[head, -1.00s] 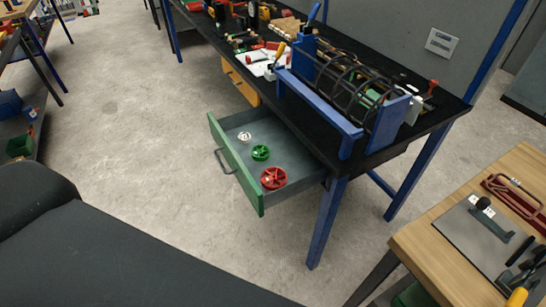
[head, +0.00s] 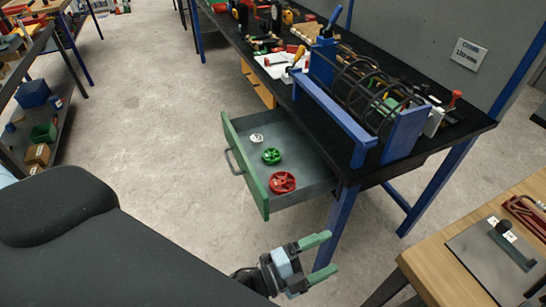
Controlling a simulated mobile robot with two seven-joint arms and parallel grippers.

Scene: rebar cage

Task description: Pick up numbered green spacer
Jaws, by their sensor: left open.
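A round green spacer (head: 271,156) lies in the open drawer (head: 306,194) of the dark workbench, between a small white spacer (head: 256,139) and a larger red spacer (head: 282,182). Any number on the green spacer is too small to read. My left gripper (head: 331,252) is open and empty, with green-tipped fingers. It shows in front of the drawer, toward the picture's bottom, beside a blue bench leg, apart from the spacers. My right gripper is not in view.
The rebar cage (head: 372,92) sits in a blue frame on the bench (head: 440,128). The drawer's green front (head: 244,168) stands out over the floor. A wooden table (head: 450,268) is at lower right, and shelves stand at left. The floor left of the drawer is clear.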

